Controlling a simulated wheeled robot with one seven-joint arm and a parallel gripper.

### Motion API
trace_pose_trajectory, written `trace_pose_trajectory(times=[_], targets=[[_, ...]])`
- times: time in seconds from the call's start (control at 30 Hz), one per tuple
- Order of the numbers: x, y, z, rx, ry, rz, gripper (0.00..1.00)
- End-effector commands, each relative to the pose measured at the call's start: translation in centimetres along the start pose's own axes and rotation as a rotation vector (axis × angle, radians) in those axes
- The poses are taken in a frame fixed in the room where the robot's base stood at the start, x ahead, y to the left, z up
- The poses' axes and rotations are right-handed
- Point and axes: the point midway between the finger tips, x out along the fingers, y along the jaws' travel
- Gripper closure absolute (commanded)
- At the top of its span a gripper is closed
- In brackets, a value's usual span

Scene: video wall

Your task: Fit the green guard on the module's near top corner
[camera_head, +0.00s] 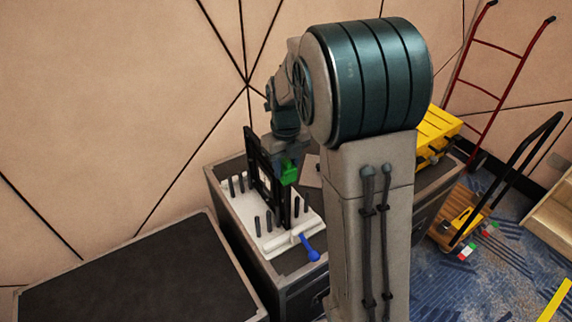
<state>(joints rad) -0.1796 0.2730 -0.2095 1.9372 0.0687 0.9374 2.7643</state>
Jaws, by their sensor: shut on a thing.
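The module (258,168) is a dark upright panel standing in a white base (268,244) with several dark pegs around it. My gripper (288,158) points down at the module's near side and is shut on the green guard (290,174). The guard is at or just beside the module's near top corner. From this view I cannot tell whether it touches the module. The gripper and guard hide part of that corner.
A blue-handled lever (308,247) sits at the base's front edge. The base rests on a grey case (298,270). A dark-topped case (130,275) stands at left. A yellow case (436,132), a red hand truck (470,80) and a cart (468,212) are at right.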

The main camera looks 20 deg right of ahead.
Motion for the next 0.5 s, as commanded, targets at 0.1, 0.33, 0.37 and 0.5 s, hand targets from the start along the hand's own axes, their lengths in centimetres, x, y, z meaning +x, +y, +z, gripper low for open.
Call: trace_pose_trajectory(times=[0.1,0.33,0.37,0.5], targets=[[0.18,0.00,0.00,0.000,0.000,0.000,0.86],[0.47,0.01,-0.01,0.000,0.001,0.000,0.86],[0.51,0.01,-0.01,0.000,0.001,0.000,0.86],[0.68,0.01,-0.01,0.000,0.001,0.000,0.86]])
